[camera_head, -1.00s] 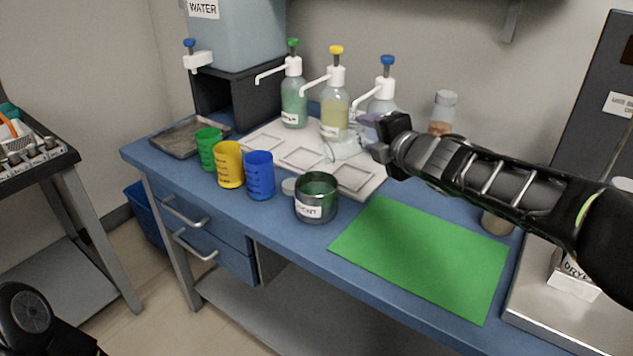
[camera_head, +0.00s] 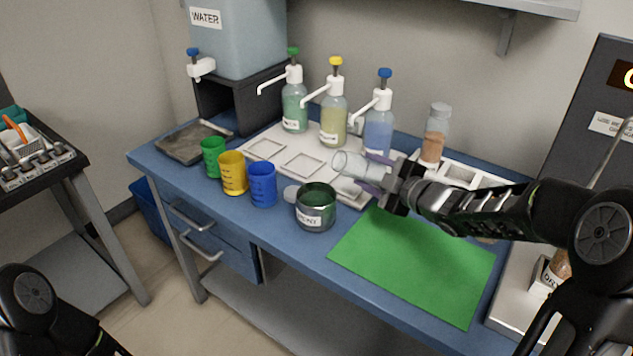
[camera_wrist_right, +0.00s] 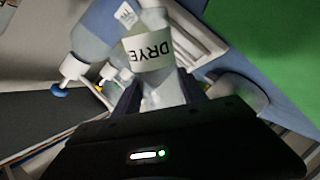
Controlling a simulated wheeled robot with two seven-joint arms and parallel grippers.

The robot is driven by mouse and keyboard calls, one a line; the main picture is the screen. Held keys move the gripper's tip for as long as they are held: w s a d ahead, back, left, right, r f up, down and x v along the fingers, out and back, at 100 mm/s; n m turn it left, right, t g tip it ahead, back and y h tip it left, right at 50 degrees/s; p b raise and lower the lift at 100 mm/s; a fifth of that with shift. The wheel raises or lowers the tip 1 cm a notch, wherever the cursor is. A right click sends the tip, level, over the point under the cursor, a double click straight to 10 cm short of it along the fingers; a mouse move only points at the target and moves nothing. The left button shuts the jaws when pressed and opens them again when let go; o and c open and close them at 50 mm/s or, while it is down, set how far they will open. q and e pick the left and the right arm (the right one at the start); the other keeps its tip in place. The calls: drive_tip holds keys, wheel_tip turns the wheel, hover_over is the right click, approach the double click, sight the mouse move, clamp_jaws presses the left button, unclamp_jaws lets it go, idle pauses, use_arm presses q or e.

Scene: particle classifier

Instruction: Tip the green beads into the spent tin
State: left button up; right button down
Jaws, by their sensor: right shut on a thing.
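The spent tin (camera_head: 316,208) is a round metal tin with a white label, standing at the front of the blue bench; its inside looks dark green. My right gripper (camera_head: 376,172) is shut on a clear vial (camera_head: 350,164), held on its side above and to the right of the tin, one end pointing left. I see no green beads inside the vial. In the right wrist view the vial (camera_wrist_right: 160,92) is between the fingers, and a white label reading "DRYE" shows there. My left gripper is out of view; only part of my left arm shows at lower left.
Green (camera_head: 213,157), yellow (camera_head: 232,173) and blue (camera_head: 263,184) cups stand left of the tin. Pump bottles (camera_head: 333,120) stand behind on a white tray (camera_head: 272,141). A green mat (camera_head: 420,265) lies clear at front right. A jar of brown beads (camera_head: 435,135) stands behind the gripper.

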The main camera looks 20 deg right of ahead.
sight(368, 162)
drive_tip(key=r+m+p, duration=0.1)
drive_tip(key=a+r+m+y+p, duration=0.1)
drive_tip(key=m+p, duration=0.1)
drive_tip(key=shift+s+a+r+p, duration=0.15)
drive_tip(key=shift+a+r+p, duration=0.15)
drive_tip(key=shift+d+m+t+y+p, duration=0.15)
drive_tip(key=shift+m+t+y+p, duration=0.2)
drive_tip(key=shift+m, duration=0.85)
drive_tip(key=shift+r+m+t+y+p, duration=0.25)
drive_tip(key=shift+r+m+y+p, duration=0.2)
drive_tip(key=shift+r+m+p, duration=0.5)
drive_tip(key=shift+f+m, duration=0.4)
drive_tip(key=shift+m, duration=0.15)
drive_tip(key=shift+m+y+b, duration=0.3)
drive_tip(key=shift+m+b, duration=0.05)
drive_tip(key=shift+m, duration=0.25)
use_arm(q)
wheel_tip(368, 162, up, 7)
